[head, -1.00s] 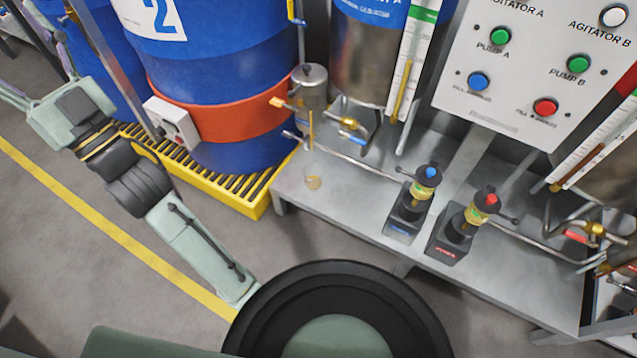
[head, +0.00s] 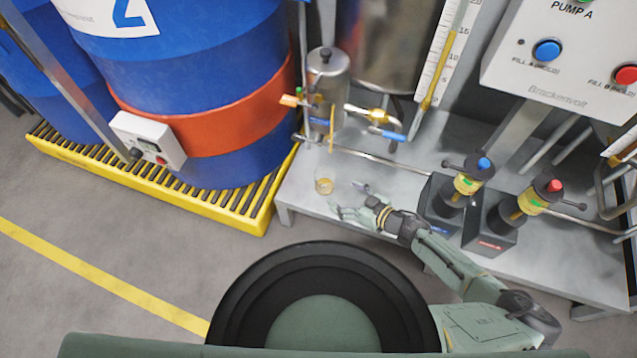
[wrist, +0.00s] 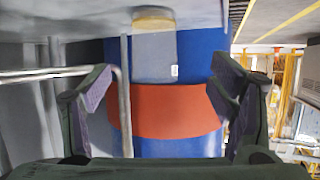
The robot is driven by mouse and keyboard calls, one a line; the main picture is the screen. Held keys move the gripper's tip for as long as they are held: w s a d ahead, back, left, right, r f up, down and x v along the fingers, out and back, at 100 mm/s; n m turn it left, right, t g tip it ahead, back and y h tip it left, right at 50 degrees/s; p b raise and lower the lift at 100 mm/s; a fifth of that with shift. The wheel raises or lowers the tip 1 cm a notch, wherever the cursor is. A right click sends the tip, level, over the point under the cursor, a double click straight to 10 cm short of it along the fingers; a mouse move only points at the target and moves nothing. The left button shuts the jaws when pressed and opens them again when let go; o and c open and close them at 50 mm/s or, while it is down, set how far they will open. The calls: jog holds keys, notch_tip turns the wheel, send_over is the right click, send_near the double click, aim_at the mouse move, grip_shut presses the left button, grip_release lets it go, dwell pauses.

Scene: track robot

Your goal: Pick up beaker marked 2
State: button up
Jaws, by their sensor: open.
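A small clear beaker (head: 324,185) with some yellow-amber liquid stands on the grey metal bench near its left end. It also shows upside down at the top middle of the wrist view (wrist: 154,52), with a small pale label whose marking I cannot read. My gripper (head: 349,199) is open and empty, low over the bench just right of the beaker. In the wrist view its two fingers (wrist: 160,100) are spread wide. The beaker lies ahead, between the finger directions and apart from both.
A metal canister (head: 328,85) with valves and an outlet stands behind the beaker. A thin pipe (head: 365,155) runs behind it along the bench. Two pumps (head: 462,185) (head: 520,212) stand right. A blue drum (head: 200,60) with an orange band stands left on a yellow grated pallet (head: 235,205).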

aim_at(319, 179)
jog(key=x, duration=0.4)
jog(key=shift+w+d+f, duration=0.1)
jog(key=shift+w+d, duration=0.2)
jog(key=shift+w, duration=0.15)
jog(key=shift+x, duration=3.1)
jog(key=shift+s+f, duration=0.15)
jog(key=shift+f, duration=0.05)
jog(key=shift+c, duration=0.2)
jog(key=c, duration=1.4)
jog(key=shift+o, duration=0.2)
jog(key=shift+r, duration=0.15)
